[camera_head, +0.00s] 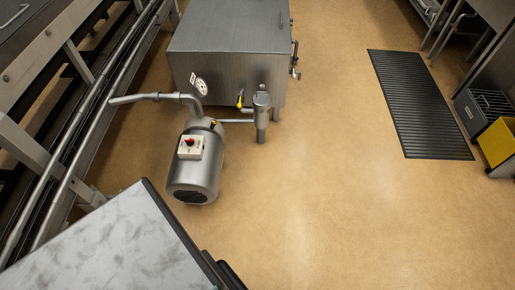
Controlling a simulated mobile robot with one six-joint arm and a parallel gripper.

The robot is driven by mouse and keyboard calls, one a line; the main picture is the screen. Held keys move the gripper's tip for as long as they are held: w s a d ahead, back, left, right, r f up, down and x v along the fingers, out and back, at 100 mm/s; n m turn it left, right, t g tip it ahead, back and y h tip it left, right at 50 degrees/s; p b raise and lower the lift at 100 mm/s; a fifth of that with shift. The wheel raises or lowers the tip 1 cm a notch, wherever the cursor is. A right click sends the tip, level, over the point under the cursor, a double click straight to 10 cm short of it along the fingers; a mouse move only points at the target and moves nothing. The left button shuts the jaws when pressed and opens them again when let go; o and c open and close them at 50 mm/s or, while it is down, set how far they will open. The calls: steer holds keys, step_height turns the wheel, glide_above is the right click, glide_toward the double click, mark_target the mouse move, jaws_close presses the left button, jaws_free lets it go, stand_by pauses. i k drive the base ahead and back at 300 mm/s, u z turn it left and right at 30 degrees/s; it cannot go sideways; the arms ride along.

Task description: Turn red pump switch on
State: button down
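A red switch (189,141) sits on a small white box on the side of a silver cylindrical pump (195,176). The pump stands on the floor left of the picture's middle, in front of a grey metal tank (228,35). The switch is small here, and I cannot tell its turned position. My gripper is not in view.
A pipe (150,97) runs left from the pump's top to metal rails (105,100). A marbled grey surface with a dark edge (115,245) fills the lower left. The tan floor (340,200) to the right is clear. A black slatted mat (418,103) lies farther right, near a yellow bin (498,142).

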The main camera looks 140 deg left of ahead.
mark_target(189, 142)
steer(key=u, duration=0.35)
steer(key=k, duration=0.25)
steer(key=u, duration=2.8)
steer(key=k, duration=0.3)
steer(key=u, duration=2.05)
